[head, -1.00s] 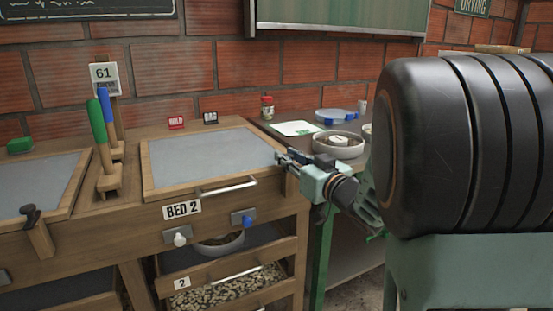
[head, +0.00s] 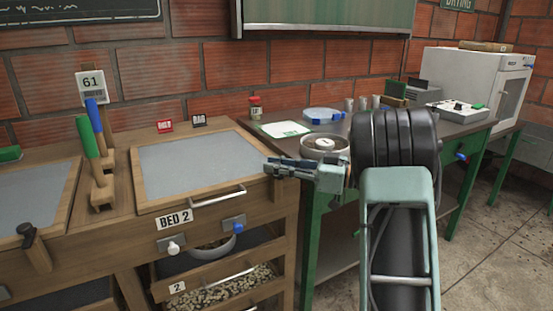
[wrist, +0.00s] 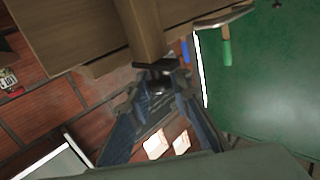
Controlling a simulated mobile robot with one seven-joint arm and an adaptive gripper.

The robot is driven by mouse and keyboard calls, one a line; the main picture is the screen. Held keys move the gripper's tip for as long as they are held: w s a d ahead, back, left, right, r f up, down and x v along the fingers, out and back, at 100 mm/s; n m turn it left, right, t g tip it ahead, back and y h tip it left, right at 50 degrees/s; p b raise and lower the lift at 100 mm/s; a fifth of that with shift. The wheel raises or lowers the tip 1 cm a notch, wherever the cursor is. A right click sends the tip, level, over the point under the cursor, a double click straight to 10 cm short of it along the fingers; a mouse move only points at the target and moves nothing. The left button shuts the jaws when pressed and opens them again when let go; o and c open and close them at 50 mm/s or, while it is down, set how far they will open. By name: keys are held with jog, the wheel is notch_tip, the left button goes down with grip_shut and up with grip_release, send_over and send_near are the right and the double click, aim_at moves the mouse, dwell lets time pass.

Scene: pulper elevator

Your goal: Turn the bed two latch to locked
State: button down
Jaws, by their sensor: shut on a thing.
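The BED 2 frame (head: 203,165), with its grey screen, stands in the middle of the head view. My gripper (head: 272,168) is at its right front corner and covers the latch there in that view. In the wrist view, my gripper (wrist: 157,76) is shut on a dark knob (wrist: 156,66). The knob sits at the end of a wooden bar (wrist: 138,25), which appears to be the bed two latch. Whether the latch is locked cannot be told.
Below are a metal handle (head: 217,197), a white knob (head: 173,248) and a blue knob (head: 238,227). Another bed's black-knobbed latch (head: 27,230) is at left. A dark table (head: 445,147) with a bowl (head: 325,146) stands close right. Floor is clear at right.

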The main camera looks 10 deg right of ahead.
jog(key=shift+n+g, duration=0.3)
jog(key=shift+g, duration=0.2)
jog(key=c, duration=1.8)
grip_release()
jog(key=shift+o, duration=0.2)
jog(key=v, duration=1.2)
jog(key=shift+f, duration=0.2)
